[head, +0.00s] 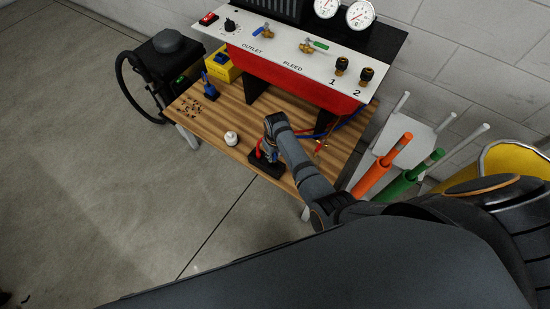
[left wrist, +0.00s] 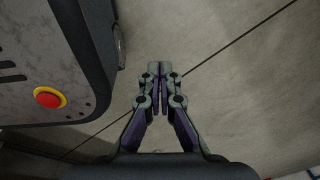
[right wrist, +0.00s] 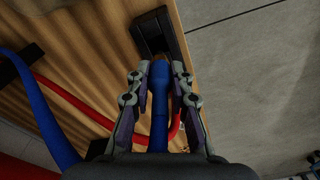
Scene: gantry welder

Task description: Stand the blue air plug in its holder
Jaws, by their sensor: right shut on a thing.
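The blue air plug (right wrist: 160,82) is between the fingers of my right gripper (right wrist: 161,76), which is shut on it. Its brownish tip points at the black holder (right wrist: 174,31) at the edge of the wooden table; whether the tip is inside the holder or just short of it I cannot tell. In the head view the right gripper (head: 269,154) is over the holder (head: 265,168), and my arm partly hides the plug. A red piece (head: 258,150) shows beside the gripper there. My left gripper (left wrist: 160,88) is shut and empty, above the floor.
A white bottle (head: 231,138), a blue item (head: 208,88) and a yellow box (head: 221,64) stand on the table (head: 205,127). The gauge panel (head: 300,60) stands behind. Red (right wrist: 75,103) and blue hoses (right wrist: 38,110) lie near the right gripper. Orange (head: 383,165) and green tubes (head: 410,176) stand to the right.

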